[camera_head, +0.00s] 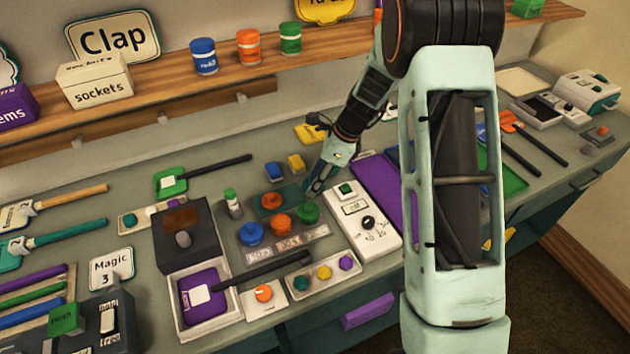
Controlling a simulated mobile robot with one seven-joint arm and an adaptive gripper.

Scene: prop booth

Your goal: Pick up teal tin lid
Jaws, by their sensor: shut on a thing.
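A flat dark teal piece (291,191), which looks like the teal tin lid, is at the middle of the bench, behind the round orange and green knobs. My gripper (313,190) reaches down to its right edge from the back right. The fingers are shut on the lid there. They hide part of that edge. I cannot tell whether the lid touches the bench or is held just above it.
A blue knob (251,234) and a green knob (308,211) stand close in front. A white dial box (364,220) is just right of my gripper, with a purple panel (378,186) beyond. A small bottle (233,203) stands to the left.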

